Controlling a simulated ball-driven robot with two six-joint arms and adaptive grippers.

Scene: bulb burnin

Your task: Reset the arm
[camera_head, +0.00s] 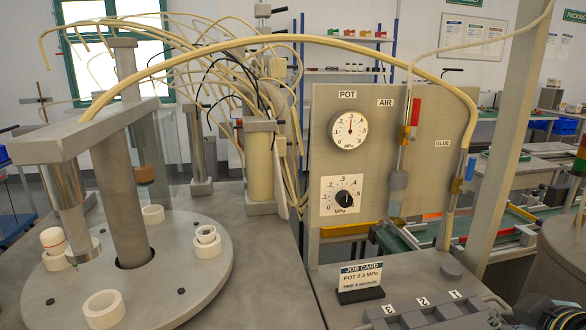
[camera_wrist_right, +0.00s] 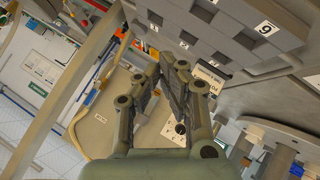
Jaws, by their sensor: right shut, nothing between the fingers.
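My right gripper (camera_wrist_right: 166,68) shows in the right wrist view, its two dark fingers close together with nothing held between them. It is apart from the grey numbered tray (camera_wrist_right: 215,30), which lies beyond the fingertips, toward the upper right. A dark olive part at the bottom right corner of the head view may be mine, but it is cut off. My left gripper is in neither view.
The panel (camera_head: 328,112) carries a pressure gauge (camera_head: 349,131) and a dial knob (camera_head: 342,197). A job card (camera_head: 361,275) stands before it. A round turntable (camera_head: 210,268) with white rings is at left. Hoses arch overhead. The grey tray (camera_head: 425,310) is at the front right.

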